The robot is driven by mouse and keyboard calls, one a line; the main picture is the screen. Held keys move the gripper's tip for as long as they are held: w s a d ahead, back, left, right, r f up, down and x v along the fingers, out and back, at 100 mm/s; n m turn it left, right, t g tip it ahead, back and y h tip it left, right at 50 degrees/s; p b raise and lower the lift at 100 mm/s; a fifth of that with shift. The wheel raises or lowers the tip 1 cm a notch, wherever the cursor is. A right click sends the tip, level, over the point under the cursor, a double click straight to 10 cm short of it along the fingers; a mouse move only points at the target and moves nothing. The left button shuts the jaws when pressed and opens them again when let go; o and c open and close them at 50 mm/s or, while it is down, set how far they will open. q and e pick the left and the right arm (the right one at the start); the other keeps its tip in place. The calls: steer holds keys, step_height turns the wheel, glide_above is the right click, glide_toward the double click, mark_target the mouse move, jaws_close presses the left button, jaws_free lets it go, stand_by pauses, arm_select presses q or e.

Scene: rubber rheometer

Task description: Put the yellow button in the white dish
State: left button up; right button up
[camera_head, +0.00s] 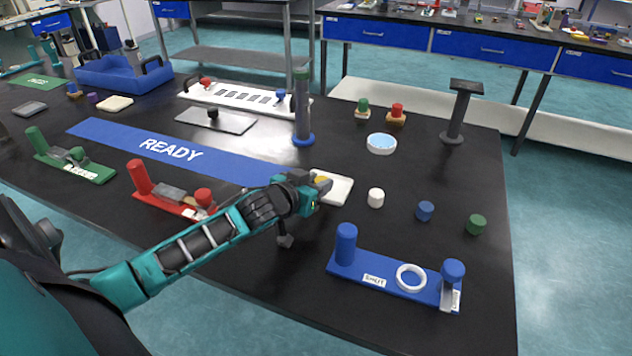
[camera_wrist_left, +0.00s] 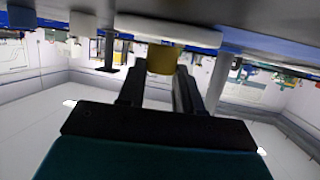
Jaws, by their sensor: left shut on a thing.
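The yellow button (camera_head: 321,180) is at the tip of my left gripper (camera_head: 316,186), which is shut on it. In the left wrist view the yellow button (camera_wrist_left: 161,60) sits between the two dark fingers (camera_wrist_left: 160,80), right against a white slab (camera_wrist_left: 200,34). In the head view this white slab (camera_head: 338,191) lies flat on the black table beside the fingertips. I cannot tell whether the button still rests on it. A round white dish (camera_head: 381,149) with a pale blue inside stands farther back and to the right. My right gripper is not in view.
White, blue and green cylinders (camera_head: 425,211) stand to the right. A blue fixture (camera_head: 375,268) with a white ring is in front. A dark post (camera_head: 303,115) on a blue base and a black stand (camera_head: 457,110) rise at the back. Table between slab and dish looks clear.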

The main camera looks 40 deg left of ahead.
arm_select(q)
steer(key=shift+s+f, duration=0.1)
steer(key=shift+f, duration=0.15)
steer(key=o, duration=0.7)
steer(key=shift+f, duration=0.1)
steer(key=shift+c, duration=0.2)
steer(key=o, duration=0.3)
steer(key=shift+d+f, duration=0.1)
steer(key=shift+f, duration=0.05)
steer(key=shift+o, duration=0.2)
steer(key=shift+s, duration=0.1)
steer(key=r+p+v, duration=0.1)
steer(key=p+v, duration=0.1)
steer(key=v, duration=1)
steer(key=shift+r, duration=0.35)
